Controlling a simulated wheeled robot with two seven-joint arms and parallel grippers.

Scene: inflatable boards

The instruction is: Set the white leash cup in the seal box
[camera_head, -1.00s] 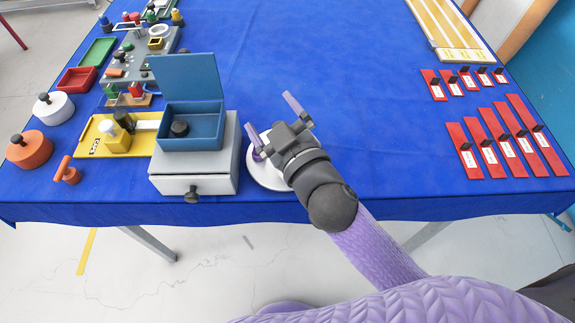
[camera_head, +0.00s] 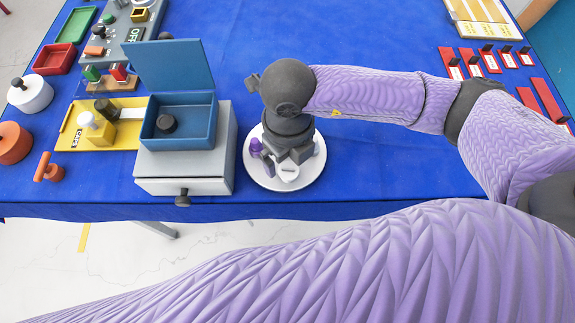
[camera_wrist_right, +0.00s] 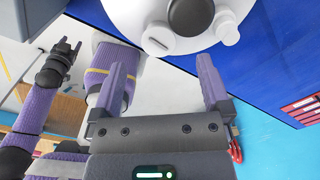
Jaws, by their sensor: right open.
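The white leash cup is likely the small white cup with a slot in its top (camera_head: 288,172), on a round white plate (camera_head: 270,182). It also shows in the right wrist view (camera_wrist_right: 158,40), next to a black knob and another small white cylinder (camera_wrist_right: 228,28). My right gripper (camera_wrist_right: 161,72) is open and empty; the cup lies beyond its fingertips, apart from them. In the head view the right wrist partly covers the plate. The seal box is likely the blue box (camera_head: 205,125) with its lid raised and a black knob inside. My left gripper (camera_wrist_right: 66,58) shows small in the wrist view.
The blue box stands on a grey drawer unit (camera_head: 222,150), close left of the plate. A yellow tray (camera_head: 70,135), a white lidded pot (camera_head: 32,95) and an orange pot (camera_head: 12,145) lie further left. Red strips (camera_head: 548,98) lie right. The blue cloth behind is clear.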

